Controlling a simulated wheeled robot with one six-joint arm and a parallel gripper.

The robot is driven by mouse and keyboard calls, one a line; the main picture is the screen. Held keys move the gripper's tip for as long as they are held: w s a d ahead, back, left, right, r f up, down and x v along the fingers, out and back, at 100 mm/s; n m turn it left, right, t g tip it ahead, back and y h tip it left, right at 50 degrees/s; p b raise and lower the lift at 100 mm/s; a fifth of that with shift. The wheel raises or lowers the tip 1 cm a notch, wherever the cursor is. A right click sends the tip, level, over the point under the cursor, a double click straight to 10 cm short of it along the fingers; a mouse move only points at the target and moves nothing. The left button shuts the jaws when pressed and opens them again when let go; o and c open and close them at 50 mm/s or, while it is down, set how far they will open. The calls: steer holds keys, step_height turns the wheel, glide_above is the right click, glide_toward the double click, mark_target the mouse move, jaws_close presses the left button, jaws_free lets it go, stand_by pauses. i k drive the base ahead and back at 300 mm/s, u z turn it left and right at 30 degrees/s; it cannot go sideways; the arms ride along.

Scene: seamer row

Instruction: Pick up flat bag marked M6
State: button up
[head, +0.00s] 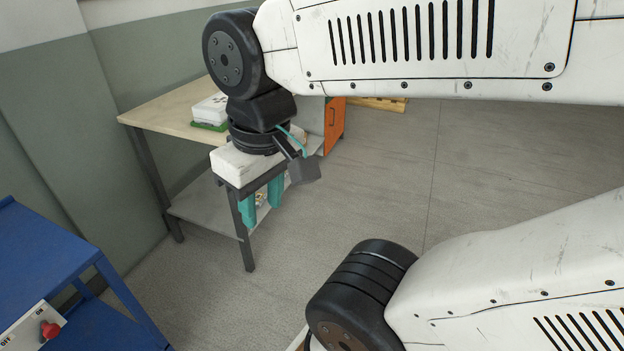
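My gripper (261,204) hangs down at the front of the workbench, a white block with two teal fingers. The fingers stand apart with a gap between them. A small pale, yellowish thing (260,199) shows in that gap, partly hidden by the fingers. I cannot tell whether it is a bag, or whether it lies on the lower shelf behind. No M6 mark can be read anywhere in the head view.
The workbench (150,112) has a wooden top and a grey lower shelf (198,208). A white item on a green base (210,110) stands on the top. An orange cabinet (334,122) is behind. A blue cart (45,255) with a red button (50,330) stands lower left. Floor at right is clear.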

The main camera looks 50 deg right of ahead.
mark_target(260, 196)
steer(key=z, duration=0.05)
steer(key=k, duration=0.2)
steer(key=z, duration=1.05)
steer(key=i, duration=0.5)
steer(key=u, duration=0.1)
